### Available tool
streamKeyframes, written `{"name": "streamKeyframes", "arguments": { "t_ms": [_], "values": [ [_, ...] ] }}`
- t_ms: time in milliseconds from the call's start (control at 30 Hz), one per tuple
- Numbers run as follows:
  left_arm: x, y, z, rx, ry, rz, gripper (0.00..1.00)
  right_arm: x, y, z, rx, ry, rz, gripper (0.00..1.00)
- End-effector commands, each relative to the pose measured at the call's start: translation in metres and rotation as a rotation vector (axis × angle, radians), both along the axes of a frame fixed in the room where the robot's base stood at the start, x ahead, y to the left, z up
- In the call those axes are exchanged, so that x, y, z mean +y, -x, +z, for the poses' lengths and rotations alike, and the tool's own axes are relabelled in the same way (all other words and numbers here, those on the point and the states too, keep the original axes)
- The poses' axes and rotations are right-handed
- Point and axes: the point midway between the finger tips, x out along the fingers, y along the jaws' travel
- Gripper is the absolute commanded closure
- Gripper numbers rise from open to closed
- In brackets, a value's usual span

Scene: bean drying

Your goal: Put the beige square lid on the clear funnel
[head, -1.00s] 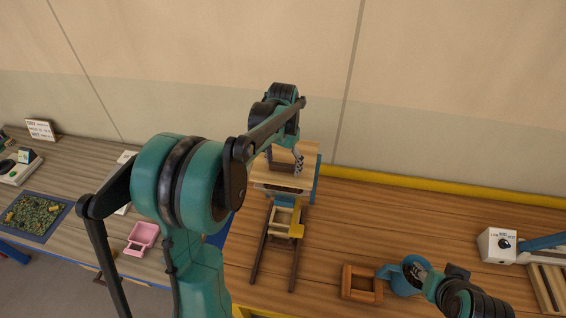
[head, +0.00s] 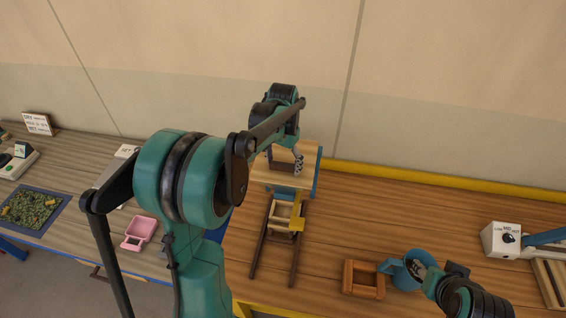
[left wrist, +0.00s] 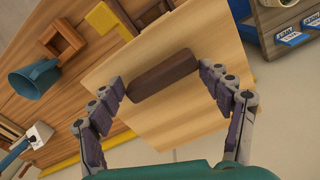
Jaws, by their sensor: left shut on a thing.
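The beige square lid (head: 306,158) is a pale wooden board with a dark brown handle, which shows in the left wrist view (left wrist: 165,76). My left gripper (left wrist: 163,80) is shut on the handle from above, a finger at each end. The lid lies roughly level above a blue stand (head: 317,185) at the back of the wooden table. The clear funnel cannot be made out; the lid and my arm cover that place, so I cannot tell whether they touch. My right gripper (head: 422,270) is at a blue mug on the right; its jaws are unclear.
Dark rails with a yellow-marked frame (head: 297,223) run forward from the stand. A wooden open box (head: 363,281) sits beside the blue mug (head: 405,276). A white dial box (head: 502,239) stands right. A pink scoop (head: 140,231) lies on the left table. Bare tabletop lies right of the stand.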

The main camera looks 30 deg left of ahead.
Motion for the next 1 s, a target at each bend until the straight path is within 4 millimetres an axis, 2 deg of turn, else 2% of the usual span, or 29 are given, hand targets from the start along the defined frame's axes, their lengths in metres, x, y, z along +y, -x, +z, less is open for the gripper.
{"name": "streamKeyframes", "arguments": {
  "t_ms": [1000],
  "values": [
    [0.0, 0.0, -0.012, 0.0, 0.0, 0.0, 0.6, 0.0, 0.0, -0.011, 0.0, 0.0, 0.0, 0.6]
  ]
}}
